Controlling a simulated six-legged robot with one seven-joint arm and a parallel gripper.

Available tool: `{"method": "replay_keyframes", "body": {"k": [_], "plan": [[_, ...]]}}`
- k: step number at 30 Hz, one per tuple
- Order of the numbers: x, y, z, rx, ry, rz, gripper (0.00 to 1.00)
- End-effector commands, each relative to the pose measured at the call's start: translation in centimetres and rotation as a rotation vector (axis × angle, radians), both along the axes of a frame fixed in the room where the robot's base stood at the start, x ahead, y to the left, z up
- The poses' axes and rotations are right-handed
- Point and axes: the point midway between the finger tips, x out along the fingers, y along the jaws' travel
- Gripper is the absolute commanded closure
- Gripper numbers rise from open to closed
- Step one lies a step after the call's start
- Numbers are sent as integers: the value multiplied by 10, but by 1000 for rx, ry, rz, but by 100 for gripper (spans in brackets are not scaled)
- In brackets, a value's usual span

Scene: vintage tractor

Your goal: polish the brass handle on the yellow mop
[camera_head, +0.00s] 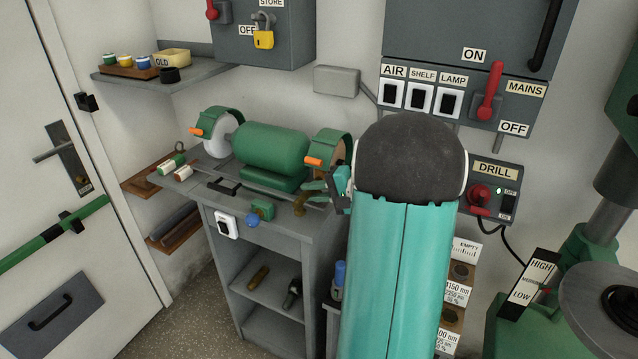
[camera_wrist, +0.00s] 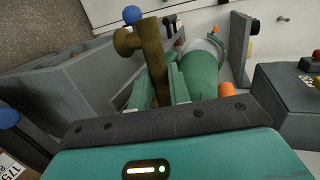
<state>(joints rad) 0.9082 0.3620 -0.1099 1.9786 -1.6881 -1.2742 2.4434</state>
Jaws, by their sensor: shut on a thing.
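My gripper (camera_head: 338,190) is shut on the brass handle (camera_head: 300,204), which sticks out to the left of it, low at the front of the bench grinder. In the wrist view, the brass handle (camera_wrist: 153,60) stands between the fingers of my gripper (camera_wrist: 160,90), its wide end away from me. The yellow mop (camera_head: 342,152) is the grinder's right wheel, under a green guard. My arm partly hides it. The handle is below and in front of the mop; I cannot tell whether they touch. In the wrist view I cannot make out the mop.
The green grinder motor (camera_head: 270,150) and the white left wheel (camera_head: 218,135) stand on a grey cabinet (camera_head: 275,235). A blue knob (camera_head: 253,217) and a black switch (camera_head: 228,225) are on its front. Another brass piece (camera_head: 258,277) lies on the shelf below. A switch panel (camera_head: 450,95) hangs behind my arm.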

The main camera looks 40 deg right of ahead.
Motion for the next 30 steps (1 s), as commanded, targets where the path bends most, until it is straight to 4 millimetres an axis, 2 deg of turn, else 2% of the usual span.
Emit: {"method": "replay_keyframes", "body": {"k": [30], "plan": [[-9,-11,3,-7,-4,-16,100]]}}
